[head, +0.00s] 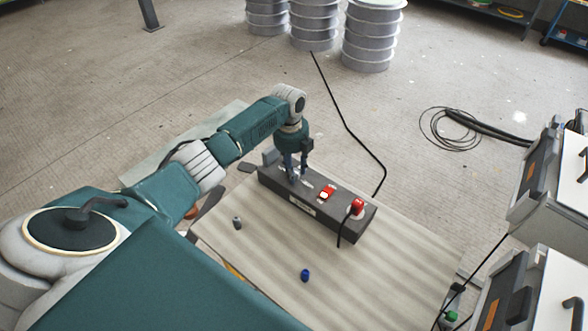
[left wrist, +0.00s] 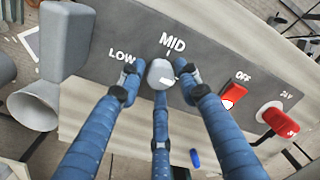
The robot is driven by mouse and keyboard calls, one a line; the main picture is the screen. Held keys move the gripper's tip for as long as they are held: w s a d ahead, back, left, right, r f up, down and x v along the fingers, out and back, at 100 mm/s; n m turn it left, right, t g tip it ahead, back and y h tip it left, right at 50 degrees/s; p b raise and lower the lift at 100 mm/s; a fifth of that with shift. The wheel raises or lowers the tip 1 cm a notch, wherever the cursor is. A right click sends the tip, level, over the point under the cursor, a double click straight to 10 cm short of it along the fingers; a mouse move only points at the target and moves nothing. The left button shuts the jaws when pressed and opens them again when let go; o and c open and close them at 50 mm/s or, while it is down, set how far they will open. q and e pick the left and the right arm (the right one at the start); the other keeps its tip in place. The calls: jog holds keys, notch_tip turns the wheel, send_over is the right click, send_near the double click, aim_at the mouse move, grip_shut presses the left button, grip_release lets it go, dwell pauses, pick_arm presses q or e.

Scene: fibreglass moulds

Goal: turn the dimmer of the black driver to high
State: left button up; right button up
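The black driver (head: 335,220) lies on the light workbench, a long dark box. Its dimmer is a pale round knob (left wrist: 158,73) in the left wrist view, with LOW printed to its left and MID above it. A small dark mark shows on the knob's lower right. No HIGH label is visible; a finger covers the area right of the knob. My left gripper (head: 297,178) is over the driver's far-left end. In the left wrist view its blue fingers (left wrist: 160,85) stand around the knob, with small gaps at the sides. My right gripper is not in view.
On the driver, a red switch (left wrist: 235,92) marked OFF and a red plug (head: 357,207) with a black cable sit right of the dimmer. A blue piece (head: 305,275) and a grey piece (head: 237,223) lie on the workbench (head: 400,262). Its front right is clear.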

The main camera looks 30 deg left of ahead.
pick_arm(q)
jog(key=shift+o, duration=0.4)
jog(key=shift+r, duration=0.1)
notch_tip(320, 180, up, 12)
jog(key=shift+s+a, duration=0.2)
jog(key=shift+s, duration=0.1)
dwell(0.4)
